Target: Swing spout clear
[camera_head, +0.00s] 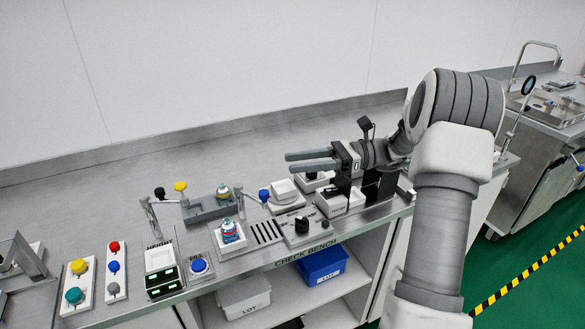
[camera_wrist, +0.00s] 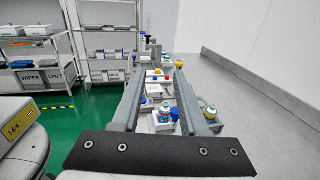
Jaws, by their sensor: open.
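A curved metal pipe (camera_head: 538,47), which looks like a spout, rises over a steel basin (camera_head: 562,106) on the separate bench at the far right of the head view. I cannot be sure that it is the task's spout, and I do not make it out in the wrist view. My gripper (camera_head: 290,162) is open and empty above the check bench, its fingers pointing left, well away from that pipe. In the wrist view my gripper (camera_wrist: 160,72) shows two parted fingers with nothing held between them.
Coloured buttons (camera_head: 78,267) stand at the bench's left. A wall (camera_head: 220,70) runs behind. The back strip of bench is clear.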

